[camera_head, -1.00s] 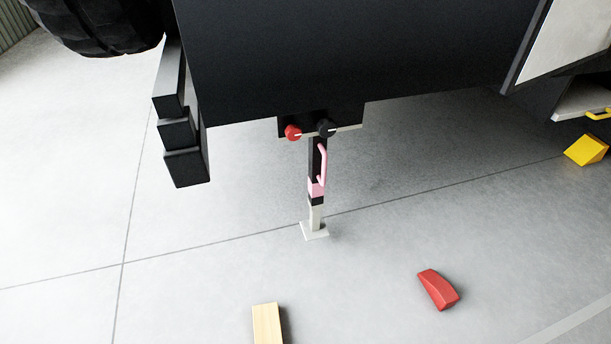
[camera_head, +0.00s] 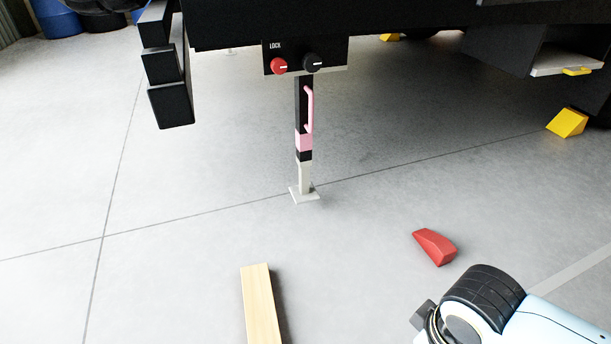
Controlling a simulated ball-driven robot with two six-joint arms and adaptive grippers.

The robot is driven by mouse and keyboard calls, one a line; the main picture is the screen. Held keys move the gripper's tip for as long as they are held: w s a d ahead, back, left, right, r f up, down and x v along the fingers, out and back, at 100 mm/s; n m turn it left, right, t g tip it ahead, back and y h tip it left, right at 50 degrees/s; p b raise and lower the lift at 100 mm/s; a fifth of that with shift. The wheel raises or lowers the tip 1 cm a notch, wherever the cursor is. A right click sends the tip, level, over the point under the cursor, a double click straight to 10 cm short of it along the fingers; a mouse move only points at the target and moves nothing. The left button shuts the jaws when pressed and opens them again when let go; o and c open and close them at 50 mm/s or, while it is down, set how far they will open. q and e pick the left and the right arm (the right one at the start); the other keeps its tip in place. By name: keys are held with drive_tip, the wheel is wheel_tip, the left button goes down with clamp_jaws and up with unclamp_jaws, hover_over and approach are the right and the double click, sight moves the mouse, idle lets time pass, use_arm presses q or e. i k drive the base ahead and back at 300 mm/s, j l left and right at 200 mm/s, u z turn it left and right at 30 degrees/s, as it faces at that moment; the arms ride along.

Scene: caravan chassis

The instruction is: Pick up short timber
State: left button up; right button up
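The short timber (camera_head: 260,305) is a pale wooden block lying on the grey floor at the bottom of the view, left of centre. Its near end is cut off by the bottom edge. Part of my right arm shows at the lower right, to the right of the timber and apart from it. The fingers of my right gripper are not visible. My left gripper is not in view.
A red wedge (camera_head: 435,247) lies on the floor near my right arm. A support leg (camera_head: 304,130) with a pink handle stands under the black chassis (camera_head: 400,25). A yellow chock (camera_head: 567,122) is at the right. The floor around the timber is clear.

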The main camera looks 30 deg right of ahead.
sight(262, 323)
drive_tip(key=i+j+z, duration=0.4)
drive_tip(key=j+z, duration=0.15)
drive_tip(key=i+j+z, duration=0.15)
drive_tip(key=j+z, duration=0.15)
drive_tip(key=i+j+z, duration=0.1)
drive_tip(key=j+z, duration=0.15)
drive_tip(key=j, duration=0.15)
